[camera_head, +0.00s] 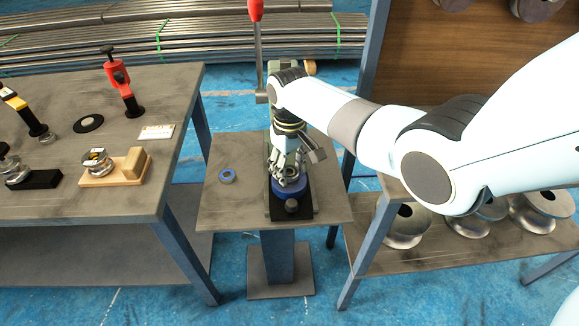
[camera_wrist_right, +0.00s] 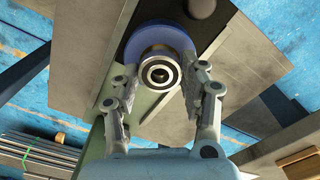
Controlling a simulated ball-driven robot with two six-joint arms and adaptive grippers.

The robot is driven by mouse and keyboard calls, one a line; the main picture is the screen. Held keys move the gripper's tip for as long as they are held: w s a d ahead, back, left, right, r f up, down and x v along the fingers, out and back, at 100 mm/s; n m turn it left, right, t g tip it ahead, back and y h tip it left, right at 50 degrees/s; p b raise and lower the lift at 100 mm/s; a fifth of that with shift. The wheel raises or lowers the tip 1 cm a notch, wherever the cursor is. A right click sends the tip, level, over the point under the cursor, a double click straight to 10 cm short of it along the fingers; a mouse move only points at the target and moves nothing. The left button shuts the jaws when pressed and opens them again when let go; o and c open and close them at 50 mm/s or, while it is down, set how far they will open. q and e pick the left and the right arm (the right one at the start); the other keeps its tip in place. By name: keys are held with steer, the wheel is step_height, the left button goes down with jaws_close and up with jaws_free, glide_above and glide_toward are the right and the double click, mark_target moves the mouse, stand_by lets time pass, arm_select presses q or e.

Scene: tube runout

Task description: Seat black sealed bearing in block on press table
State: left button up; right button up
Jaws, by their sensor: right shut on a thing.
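My right gripper (camera_head: 288,172) points down over the press table (camera_head: 232,212). In the right wrist view its two fingers (camera_wrist_right: 160,76) are closed on either side of the black sealed bearing (camera_wrist_right: 147,75), a silver ring with a dark face. The bearing overlaps the round blue block (camera_wrist_right: 160,35) below it; how far it sits above or inside cannot be told. In the head view the blue block (camera_head: 291,193) shows under my fingertips on a dark base, and the bearing is hidden by the fingers. My left gripper is not in view.
A small blue ring-shaped part (camera_head: 227,176) lies on the press table's left. A red-handled press lever (camera_head: 256,12) rises behind my gripper. The left bench (camera_head: 120,210) holds a wooden block (camera_head: 129,167) and tools. Metal rollers (camera_head: 404,227) lie on the right shelf.

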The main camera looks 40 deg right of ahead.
steer(key=shift+f+b, duration=0.5)
steer(key=shift+f, duration=0.25)
steer(key=shift+r+p, duration=0.15)
steer(key=shift+p, duration=0.2)
stand_by(0.8)
steer(key=shift+r+p, duration=0.65)
steer(key=shift+p, duration=0.1)
steer(key=shift+f+b, duration=0.65)
steer(key=shift+f, duration=0.2)
stand_by(0.4)
steer(key=shift+r+p, duration=0.15)
steer(key=shift+p, duration=0.3)
stand_by(0.6)
stand_by(0.7)
